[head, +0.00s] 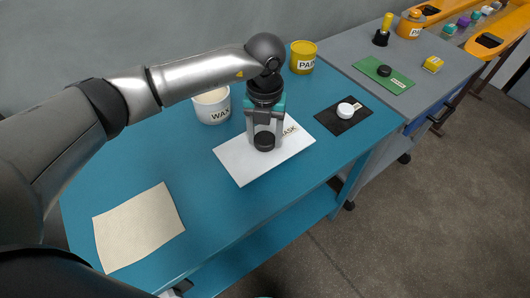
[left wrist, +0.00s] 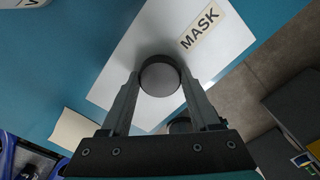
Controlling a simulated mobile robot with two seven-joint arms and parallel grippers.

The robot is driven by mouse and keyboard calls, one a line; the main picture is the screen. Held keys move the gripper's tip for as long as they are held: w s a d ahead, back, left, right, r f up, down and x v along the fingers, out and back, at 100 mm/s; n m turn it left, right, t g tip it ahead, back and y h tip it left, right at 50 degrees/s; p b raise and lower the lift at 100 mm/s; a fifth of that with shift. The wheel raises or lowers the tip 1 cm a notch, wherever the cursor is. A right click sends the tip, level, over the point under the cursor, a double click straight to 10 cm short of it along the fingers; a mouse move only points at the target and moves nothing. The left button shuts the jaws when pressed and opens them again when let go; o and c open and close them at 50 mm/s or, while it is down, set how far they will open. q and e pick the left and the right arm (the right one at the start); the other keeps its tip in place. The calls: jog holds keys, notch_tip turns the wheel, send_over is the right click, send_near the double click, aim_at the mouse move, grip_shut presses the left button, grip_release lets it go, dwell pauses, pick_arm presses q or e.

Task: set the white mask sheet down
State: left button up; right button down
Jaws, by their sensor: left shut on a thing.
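The white mask sheet (head: 233,163), labelled MASK, is a flat tilted-looking rectangle over the blue table, with a round dark knob (head: 264,141) on it. My left gripper (head: 265,135) points down at the sheet and is shut on the knob. In the left wrist view the fingers stand on both sides of the knob (left wrist: 160,77), and the white sheet (left wrist: 130,60) spreads out beneath. I cannot tell whether the sheet touches the table top or hangs slightly above it. My right gripper is not in view.
The blue table (head: 215,225) holds a tan sheet (head: 138,225) at left, a white WAX pot (head: 212,106), a yellow can (head: 303,57) behind, and a black mat (head: 330,119) with a white knob at right. A grey table with a green plate (head: 384,75) adjoins. Blue surface is clear between the sheets.

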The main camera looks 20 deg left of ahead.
aim_at(265, 153)
pick_arm(q)
jog(key=shift+f+b, duration=0.3)
jog(key=shift+f, duration=3)
jog(key=shift+f, duration=0.15)
jog(key=o, duration=1.5)
jog(key=shift+c, duration=0.2)
notch_tip(265, 153, up, 12)
jog(key=shift+r+p, duration=0.2)
jog(key=shift+p, duration=0.3)
